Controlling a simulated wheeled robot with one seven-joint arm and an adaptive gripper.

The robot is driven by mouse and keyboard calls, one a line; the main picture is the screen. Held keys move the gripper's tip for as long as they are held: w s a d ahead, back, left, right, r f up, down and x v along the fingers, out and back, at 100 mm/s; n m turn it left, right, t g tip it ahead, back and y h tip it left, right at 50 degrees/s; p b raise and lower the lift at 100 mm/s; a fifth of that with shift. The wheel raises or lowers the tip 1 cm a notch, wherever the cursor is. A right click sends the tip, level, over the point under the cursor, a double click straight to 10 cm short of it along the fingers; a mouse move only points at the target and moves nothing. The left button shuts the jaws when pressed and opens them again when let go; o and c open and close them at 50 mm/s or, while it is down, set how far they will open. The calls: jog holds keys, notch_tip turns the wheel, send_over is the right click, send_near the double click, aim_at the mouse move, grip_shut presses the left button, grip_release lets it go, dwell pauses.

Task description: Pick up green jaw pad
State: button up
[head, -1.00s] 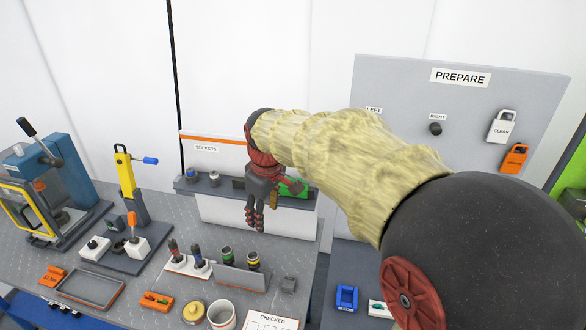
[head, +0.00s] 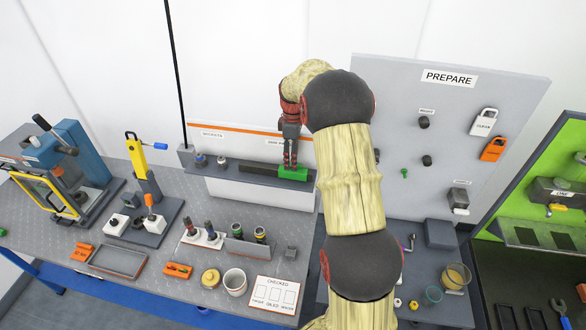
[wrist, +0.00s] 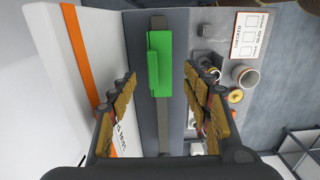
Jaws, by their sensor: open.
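The green jaw pad (head: 295,173) is a bright green block at the right part of the dark shelf (head: 225,170) below the white board. In the wrist view the green pad (wrist: 153,62) lies lengthwise on the grey shelf strip (wrist: 142,110), with a narrower raised part on its left side. My gripper (head: 290,166) points down over the pad in the head view. In the wrist view my gripper (wrist: 161,76) is open, its fingers apart on either side of the pad's line and its space empty. I cannot tell how far the fingertips are above the pad.
The white board (head: 235,145) with an orange stripe stands close behind the shelf. On the bench in front are a rack (head: 240,250), a white mug (head: 234,282) and a CHECKED card (head: 277,294). The PREPARE panel (head: 400,110) stands to the right.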

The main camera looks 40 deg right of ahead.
aim_at(301, 174)
notch_tip(301, 174, down, 6)
jog(key=shift+r+p, duration=0.1)
jog(key=shift+p, duration=0.8)
jog(key=shift+s, duration=0.1)
jog(key=shift+c, duration=1.2)
jog(key=c, duration=1)
